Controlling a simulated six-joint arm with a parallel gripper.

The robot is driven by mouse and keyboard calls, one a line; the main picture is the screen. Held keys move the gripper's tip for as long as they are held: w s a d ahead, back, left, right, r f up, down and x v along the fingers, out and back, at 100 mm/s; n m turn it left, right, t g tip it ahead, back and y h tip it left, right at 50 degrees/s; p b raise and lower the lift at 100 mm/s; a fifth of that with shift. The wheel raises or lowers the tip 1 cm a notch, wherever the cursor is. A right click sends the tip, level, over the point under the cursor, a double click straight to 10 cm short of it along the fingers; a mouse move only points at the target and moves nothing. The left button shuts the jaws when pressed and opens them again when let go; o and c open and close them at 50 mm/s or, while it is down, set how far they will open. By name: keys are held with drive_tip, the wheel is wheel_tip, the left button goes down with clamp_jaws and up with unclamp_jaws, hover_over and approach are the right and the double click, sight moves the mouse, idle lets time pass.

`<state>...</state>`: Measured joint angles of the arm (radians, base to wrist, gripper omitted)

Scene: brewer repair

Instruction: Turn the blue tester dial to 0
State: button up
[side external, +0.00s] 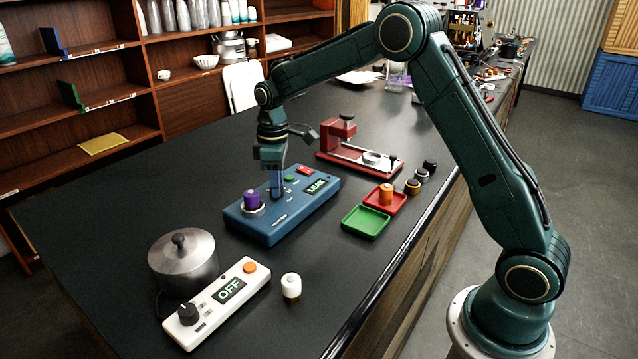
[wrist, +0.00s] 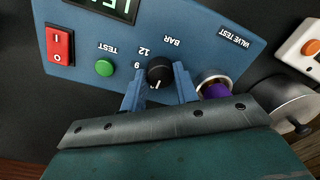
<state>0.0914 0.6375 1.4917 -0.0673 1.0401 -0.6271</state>
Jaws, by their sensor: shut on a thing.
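The blue tester (side external: 262,226) stands on the dark bench, with a display reading LEAK. Its dial (wrist: 160,70) is a round black knob with a white pointer mark, seen in the wrist view between my two fingers. The mark points toward my gripper's palm; the number there is hidden. A 12 and BAR show beside the knob, upside down. My gripper (wrist: 158,88) is shut on the dial, one finger on each side. In the side view my gripper (side external: 276,190) reaches straight down onto the tester and hides the dial.
On the tester, a purple part (side external: 251,198) sits in a metal ring close to my gripper; a green button (wrist: 105,68) and red switch (wrist: 60,45) lie beyond. A red fixture (side external: 350,150), red and green trays (side external: 366,222), and a white OFF box (side external: 215,305) surround it.

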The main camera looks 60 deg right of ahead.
drive_tip(key=shift+w, duration=0.1)
idle(0.3)
drive_tip(key=o, duration=1)
drive_tip(key=shift+r, duration=0.1)
drive_tip(key=r, duration=1.3)
drive_tip(key=shift+w+d+r, duration=0.1)
drive_tip(key=shift+d+r, duration=0.15)
drive_tip(key=shift+r, duration=0.1)
